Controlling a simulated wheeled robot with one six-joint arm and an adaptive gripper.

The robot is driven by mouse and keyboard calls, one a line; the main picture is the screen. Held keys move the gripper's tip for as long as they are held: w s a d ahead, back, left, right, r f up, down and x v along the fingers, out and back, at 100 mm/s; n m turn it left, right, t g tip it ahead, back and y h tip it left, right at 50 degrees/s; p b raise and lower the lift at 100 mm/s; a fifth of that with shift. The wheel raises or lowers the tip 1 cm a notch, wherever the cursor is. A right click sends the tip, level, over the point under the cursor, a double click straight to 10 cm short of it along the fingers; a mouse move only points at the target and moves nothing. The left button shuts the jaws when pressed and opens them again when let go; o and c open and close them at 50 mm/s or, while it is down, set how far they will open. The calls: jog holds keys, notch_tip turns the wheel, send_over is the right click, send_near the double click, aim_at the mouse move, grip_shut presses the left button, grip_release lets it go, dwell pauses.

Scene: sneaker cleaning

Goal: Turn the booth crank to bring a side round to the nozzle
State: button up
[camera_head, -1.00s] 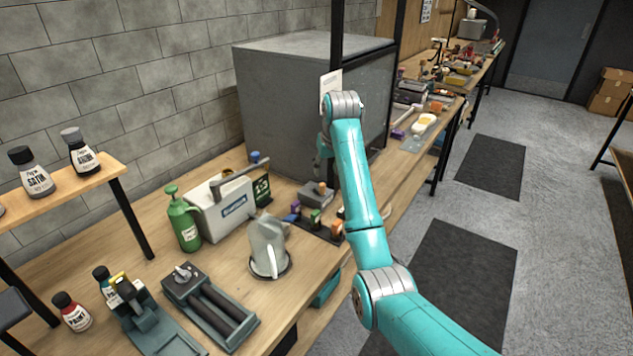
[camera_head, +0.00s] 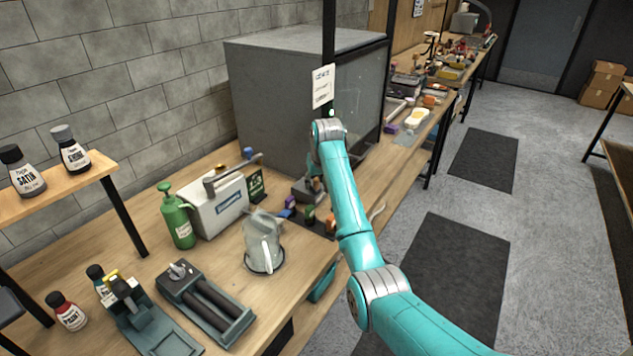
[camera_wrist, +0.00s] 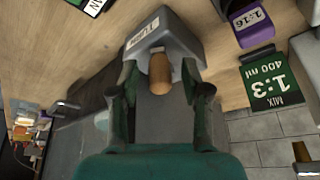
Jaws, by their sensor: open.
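The booth (camera_head: 265,100) is a large grey box with a dark glazed front, on the bench against the wall. A small grey block (camera_head: 302,189) with a lever sits on the bench in front of it, partly hidden by my arm. In the wrist view the grey block (camera_wrist: 180,40) carries a white label and a wooden knob (camera_wrist: 160,76), which looks like the crank's handle. My gripper (camera_wrist: 160,84) is open, one finger on each side of the knob. I cannot tell whether the fingers touch it. In the head view my arm mostly hides the gripper.
A clear pitcher (camera_head: 262,245), a green spray bottle (camera_head: 177,216) and a white-grey machine (camera_head: 218,203) stand to the left on the bench. Small coloured blocks (camera_head: 310,213) lie close to the grey block.

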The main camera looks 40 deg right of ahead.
grip_shut()
jog(key=shift+d, duration=0.1)
jog(key=shift+w+d+n+y, duration=0.1)
jog(key=shift+d+n+y, duration=0.35)
jog(key=shift+n, duration=0.6)
jog(key=shift+d+n+y, duration=0.35)
jog(key=shift+d+n, duration=0.05)
jog(key=shift+n, duration=0.6)
jog(key=shift+w+d+n+y, duration=0.1)
jog(key=shift+d+n+y, duration=0.35)
jog(key=shift+n, duration=0.6)
grip_release()
